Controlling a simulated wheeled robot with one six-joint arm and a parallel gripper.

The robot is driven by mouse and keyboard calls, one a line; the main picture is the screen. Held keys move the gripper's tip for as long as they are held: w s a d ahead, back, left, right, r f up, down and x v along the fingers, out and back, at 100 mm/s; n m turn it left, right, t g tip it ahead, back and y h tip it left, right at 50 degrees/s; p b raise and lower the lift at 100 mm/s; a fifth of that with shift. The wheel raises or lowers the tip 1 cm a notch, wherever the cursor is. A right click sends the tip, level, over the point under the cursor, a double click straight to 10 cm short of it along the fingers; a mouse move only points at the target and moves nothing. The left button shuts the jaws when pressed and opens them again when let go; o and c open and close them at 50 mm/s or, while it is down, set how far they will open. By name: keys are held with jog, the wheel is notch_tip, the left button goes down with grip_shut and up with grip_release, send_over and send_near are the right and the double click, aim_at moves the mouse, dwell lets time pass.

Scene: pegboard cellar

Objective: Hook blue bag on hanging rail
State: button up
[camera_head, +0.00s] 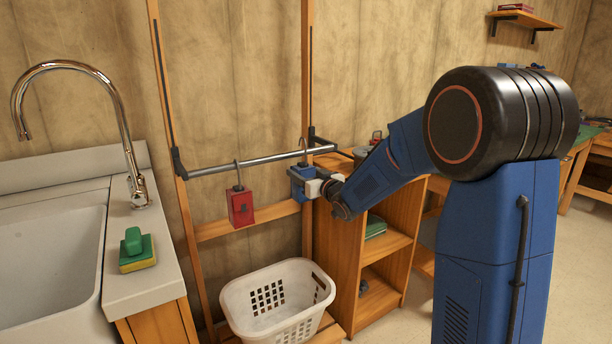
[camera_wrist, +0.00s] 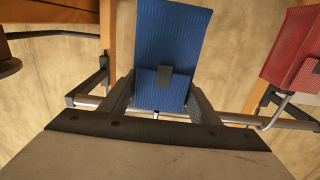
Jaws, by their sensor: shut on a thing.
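A blue bag (camera_head: 298,186) is in my gripper (camera_head: 314,187), near the right end of the hanging rail (camera_head: 255,160). Its metal hook (camera_head: 303,144) rises at the rail's height; I cannot tell whether it is over the bar or only beside it. In the wrist view the ribbed blue bag (camera_wrist: 170,45) stands between the two fingers of my gripper (camera_wrist: 160,88), with a dark block on its face. The rail (camera_wrist: 240,118) runs across behind it there. A red bag (camera_head: 240,207) hangs from the rail by its own hook, left of the blue one.
A white laundry basket (camera_head: 277,330) stands below the rail. A wooden shelf unit (camera_head: 385,243) is close on the right, under my arm. A sink counter (camera_head: 135,282) with a tap and a green-and-yellow sponge (camera_head: 137,252) is at the left.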

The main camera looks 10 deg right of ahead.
jog(key=shift+x, duration=1.4)
jog(key=shift+f, duration=1.85)
jog(key=o, duration=1.4)
jog(key=shift+f, duration=0.1)
jog(key=shift+s, duration=0.1)
